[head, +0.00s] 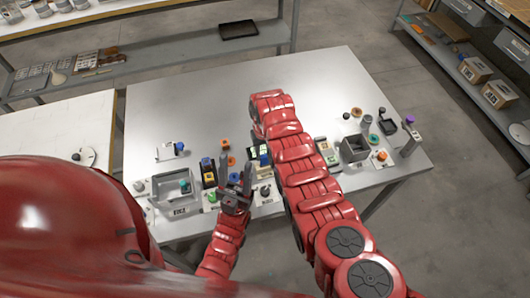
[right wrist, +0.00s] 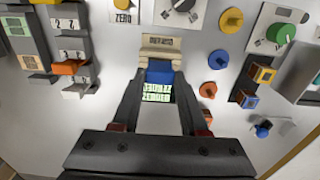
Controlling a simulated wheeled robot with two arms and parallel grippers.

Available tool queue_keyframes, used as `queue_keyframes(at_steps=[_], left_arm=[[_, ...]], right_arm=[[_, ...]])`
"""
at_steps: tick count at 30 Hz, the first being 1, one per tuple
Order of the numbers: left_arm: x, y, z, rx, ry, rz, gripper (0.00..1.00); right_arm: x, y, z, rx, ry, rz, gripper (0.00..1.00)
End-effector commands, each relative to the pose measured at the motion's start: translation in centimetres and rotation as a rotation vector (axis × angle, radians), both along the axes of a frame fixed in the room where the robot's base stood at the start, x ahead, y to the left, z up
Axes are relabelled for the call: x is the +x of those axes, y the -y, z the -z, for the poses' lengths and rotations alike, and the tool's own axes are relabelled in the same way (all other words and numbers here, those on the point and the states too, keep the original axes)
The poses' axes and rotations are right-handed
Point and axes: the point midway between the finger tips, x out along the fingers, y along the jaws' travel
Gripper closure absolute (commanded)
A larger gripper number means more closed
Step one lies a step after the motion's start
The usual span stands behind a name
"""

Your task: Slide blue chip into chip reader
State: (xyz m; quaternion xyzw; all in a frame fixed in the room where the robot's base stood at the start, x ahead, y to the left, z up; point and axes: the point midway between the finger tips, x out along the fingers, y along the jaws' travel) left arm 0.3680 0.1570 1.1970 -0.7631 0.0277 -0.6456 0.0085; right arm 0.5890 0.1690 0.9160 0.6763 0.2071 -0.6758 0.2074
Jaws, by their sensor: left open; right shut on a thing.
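The blue chip (right wrist: 160,72) is between the fingertips of my right gripper (right wrist: 161,80) in the right wrist view. The gripper is shut on it. Its far edge meets a beige block with dark lettering (right wrist: 161,45), which looks like the chip reader. I cannot tell how deep the chip sits. A lit green panel with text (right wrist: 157,93) shows between the fingers. In the head view my right arm hides most of this spot, and a green panel (head: 264,153) shows beside it. My left gripper (head: 236,172) is open and empty, left of my right arm.
In the right wrist view, loose yellow (right wrist: 231,20), blue (right wrist: 218,60) and orange (right wrist: 208,90) pieces lie right of the reader. A stepped rack (right wrist: 72,45) stands at left. In the head view, a grey bin (head: 172,188) is at left; the table's far part (head: 190,100) is clear.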

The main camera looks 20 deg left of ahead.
Motion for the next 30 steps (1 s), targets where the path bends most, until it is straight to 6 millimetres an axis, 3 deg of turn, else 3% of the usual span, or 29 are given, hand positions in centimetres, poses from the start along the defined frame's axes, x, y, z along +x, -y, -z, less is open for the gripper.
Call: queue_keyframes(at_steps=[30], left_arm=[[0.0,0.0,2.3,0.000,0.000,0.000,0.50]], right_arm=[[0.0,0.0,2.7,0.000,0.000,0.001,1.00]])
